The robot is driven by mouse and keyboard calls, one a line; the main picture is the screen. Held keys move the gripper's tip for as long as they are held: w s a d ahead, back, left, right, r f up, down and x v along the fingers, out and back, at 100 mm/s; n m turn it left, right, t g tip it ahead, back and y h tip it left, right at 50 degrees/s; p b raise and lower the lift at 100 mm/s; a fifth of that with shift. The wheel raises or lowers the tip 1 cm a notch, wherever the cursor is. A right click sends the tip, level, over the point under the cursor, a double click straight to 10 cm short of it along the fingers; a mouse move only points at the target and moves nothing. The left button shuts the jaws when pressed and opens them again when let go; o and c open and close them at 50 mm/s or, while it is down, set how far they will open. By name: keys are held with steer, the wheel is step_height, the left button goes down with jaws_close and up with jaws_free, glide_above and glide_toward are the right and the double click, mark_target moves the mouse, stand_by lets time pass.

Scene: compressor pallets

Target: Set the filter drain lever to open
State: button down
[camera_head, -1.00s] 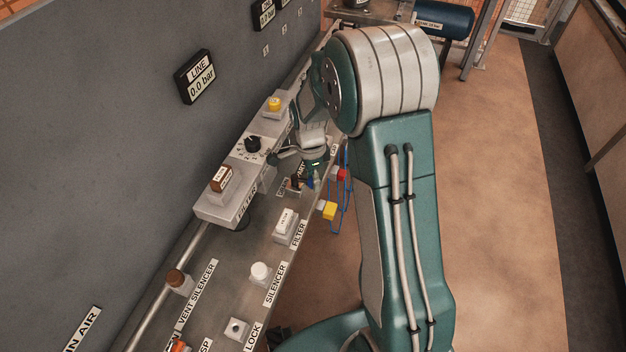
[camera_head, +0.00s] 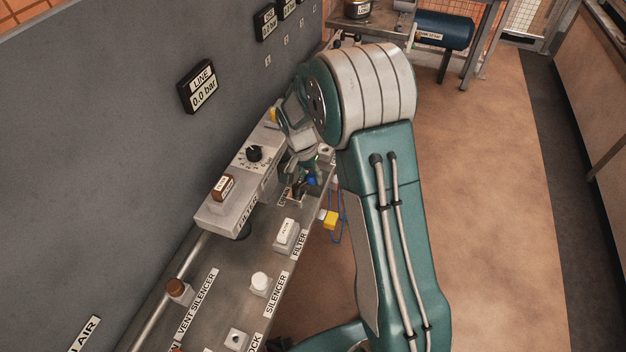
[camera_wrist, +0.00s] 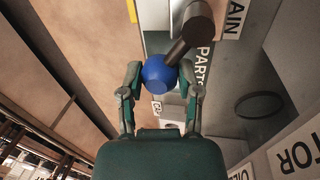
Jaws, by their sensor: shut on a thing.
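The drain lever shows in the wrist view as a dark cylindrical shaft (camera_wrist: 188,32) with a round blue knob (camera_wrist: 158,72) at its end. A label ending in "AIN" (camera_wrist: 236,18) is beside it. My gripper (camera_wrist: 160,86) has a finger on each side of the blue knob and is shut on it. In the head view my gripper (camera_head: 304,176) is low at the bench edge, and a small part of the blue knob (camera_head: 311,181) shows there. The lever's base and its position marks are mostly hidden by my arm, so its exact setting cannot be told.
The filter box (camera_head: 222,208) with a black dial (camera_head: 254,153) stands left of my gripper. A LINE gauge (camera_head: 202,86) reads 0.0 bar. Floor at right is clear.

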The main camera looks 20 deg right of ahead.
steer(key=n, duration=0.1)
steer(key=w+n, duration=0.1)
steer(key=shift+a+f+n+t, duration=0.1)
steer(key=shift+a+n+t, duration=0.2)
steer(key=shift+n, duration=0.1)
steer(key=shift+w+a+n+t, duration=0.15)
steer(key=shift+w+a+n, duration=0.2)
steer(key=shift+n, duration=0.65)
steer(key=shift+w+a+n+t, duration=0.15)
steer(key=shift+w+a+n, duration=0.15)
steer(key=shift+n, duration=0.7)
steer(key=shift+c, duration=1.5)
jaws_free()
step_height(320, 180, up, 12)
steer(key=a, duration=0.2)
steer(key=shift+w+a, duration=0.2)
steer(key=shift+f, duration=0.1)
